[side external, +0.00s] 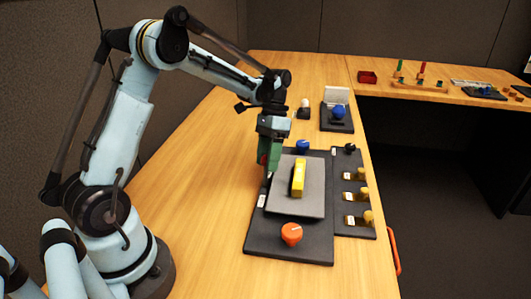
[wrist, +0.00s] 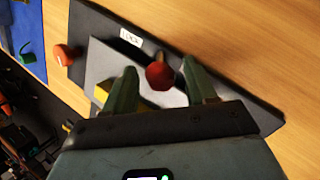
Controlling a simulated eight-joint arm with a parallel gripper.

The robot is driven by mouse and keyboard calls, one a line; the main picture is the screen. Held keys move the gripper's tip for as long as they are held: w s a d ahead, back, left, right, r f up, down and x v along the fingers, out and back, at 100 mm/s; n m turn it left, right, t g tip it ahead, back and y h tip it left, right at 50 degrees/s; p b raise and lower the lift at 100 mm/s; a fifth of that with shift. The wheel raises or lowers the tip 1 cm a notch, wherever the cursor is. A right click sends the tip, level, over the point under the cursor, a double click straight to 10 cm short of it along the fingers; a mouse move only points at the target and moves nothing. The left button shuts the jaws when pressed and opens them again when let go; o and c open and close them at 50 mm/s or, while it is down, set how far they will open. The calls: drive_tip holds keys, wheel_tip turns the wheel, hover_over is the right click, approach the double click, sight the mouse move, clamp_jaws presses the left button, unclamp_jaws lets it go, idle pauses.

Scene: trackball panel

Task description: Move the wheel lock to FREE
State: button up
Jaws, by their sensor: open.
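A red ball knob (wrist: 160,75), which looks like the wheel lock's handle, shows in the wrist view beside a grey plate (wrist: 104,53). It sits between the two green fingers of my gripper (wrist: 159,66), with gaps visible on both sides. The fingers are open. In the side view, my gripper (side external: 269,160) points down at the left edge of the black trackball panel (side external: 262,240); the knob is mostly hidden there. A small white label (wrist: 131,39) lies on the panel near the knob; its text is too blurred to read surely.
A yellow block (side external: 298,177) stands on the grey plate. An orange knob (side external: 291,233) is at the panel's front and a blue knob (side external: 302,146) at its back. A side strip with yellow switches (side external: 367,217) lies to the right. The wooden table left of the panel is clear.

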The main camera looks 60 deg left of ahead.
drive_tip(key=v, duration=1.1)
drive_tip(key=shift+r, duration=0.1)
drive_tip(key=shift+c, duration=0.3)
drive_tip(key=shift+d, duration=0.1)
drive_tip(key=shift+c, duration=1.3)
drive_tip(key=shift+s+d+r, duration=0.2)
drive_tip(key=shift+r, duration=0.05)
drive_tip(key=shift+c, duration=1.2)
drive_tip(key=shift+s+d+r+m+t+y, duration=0.5)
drive_tip(key=shift+s+d+r+m+y, duration=0.15)
drive_tip(key=shift+d+r, duration=0.2)
drive_tip(key=c, duration=0.5)
drive_tip(key=s+d+r+m+t+y, duration=0.2)
drive_tip(key=s+d+m, duration=0.1)
drive_tip(key=s, duration=0.2)
drive_tip(key=s+d+f+m+t+y, duration=0.25)
drive_tip(key=s+m+t, duration=0.2)
drive_tip(key=s, duration=0.25)
drive_tip(key=w+a+f+m, duration=0.1)
drive_tip(key=w+a+f, duration=0.1)
drive_tip(key=w+f, duration=0.4)
drive_tip(key=shift+a+f+h, duration=0.3)
drive_tip(key=shift+a+f, duration=0.1)
drive_tip(key=shift+f, duration=1.65)
